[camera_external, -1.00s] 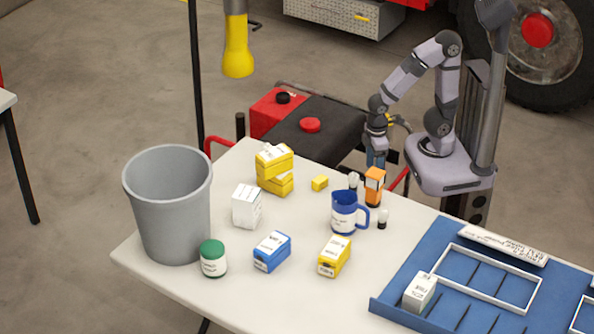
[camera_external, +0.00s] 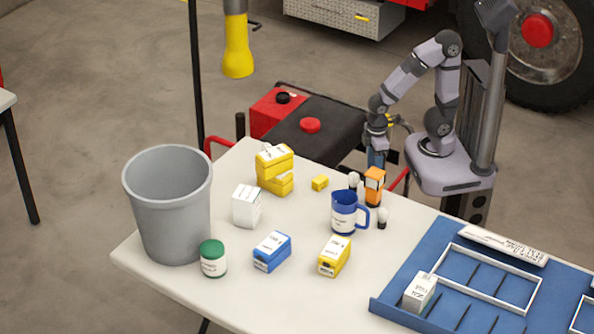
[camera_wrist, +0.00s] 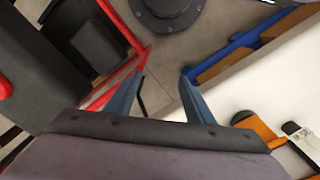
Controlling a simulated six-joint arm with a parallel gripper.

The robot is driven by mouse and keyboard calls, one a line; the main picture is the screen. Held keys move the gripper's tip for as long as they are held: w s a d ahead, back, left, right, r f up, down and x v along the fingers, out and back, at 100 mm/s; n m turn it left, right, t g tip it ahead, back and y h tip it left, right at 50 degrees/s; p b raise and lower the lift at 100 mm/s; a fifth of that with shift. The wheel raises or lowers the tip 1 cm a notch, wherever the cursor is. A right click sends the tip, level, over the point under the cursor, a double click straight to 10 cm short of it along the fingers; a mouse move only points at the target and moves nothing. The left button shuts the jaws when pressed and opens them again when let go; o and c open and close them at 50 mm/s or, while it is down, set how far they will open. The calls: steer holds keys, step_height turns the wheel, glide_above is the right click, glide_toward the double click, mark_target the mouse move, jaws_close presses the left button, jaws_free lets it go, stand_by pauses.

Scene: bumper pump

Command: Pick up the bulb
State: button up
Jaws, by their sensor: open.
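Two small bulbs with white tops and dark bases stand on the white table. One bulb (camera_external: 382,217) is right of the blue mug (camera_external: 344,212). The other bulb (camera_external: 354,181) is behind the mug, beside the orange box (camera_external: 374,186). My gripper (camera_external: 376,158) hangs at the table's far edge, behind the orange box. In the wrist view my gripper (camera_wrist: 162,82) is open, with nothing between its blue fingers.
A grey bin (camera_external: 168,215), a green-lidded jar (camera_external: 212,262), yellow boxes (camera_external: 275,170), a white box (camera_external: 247,206) and a blue box (camera_external: 271,252) stand on the table (camera_external: 300,292). A blue tray (camera_external: 400,312) with white frames lies at the right.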

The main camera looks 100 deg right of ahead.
steer(key=w+d+n+t+h+p, duration=0.1)
steer(key=w+d+n+t+p, duration=0.2)
steer(key=d, duration=0.8)
steer(key=w+d+n+t+h+p, duration=0.1)
steer(key=w+d+n+h+p, duration=0.3)
steer(key=d, duration=0.6)
steer(key=n+t+y+p, duration=0.1)
steer(key=t+y+p, duration=0.8)
steer(key=y, duration=0.8)
glide_toward(358, 173)
steer(key=x, duration=0.6)
steer(key=shift+w+d+f, duration=0.1)
steer(key=shift+w+f, duration=0.05)
steer(key=shift+w, duration=0.25)
steer(key=shift+w+a+f+t+h+p, duration=0.15)
steer(key=shift+a+f+t+h+p, duration=0.1)
steer(key=shift+a+t+h+p, duration=0.25)
steer(key=shift+d, duration=0.1)
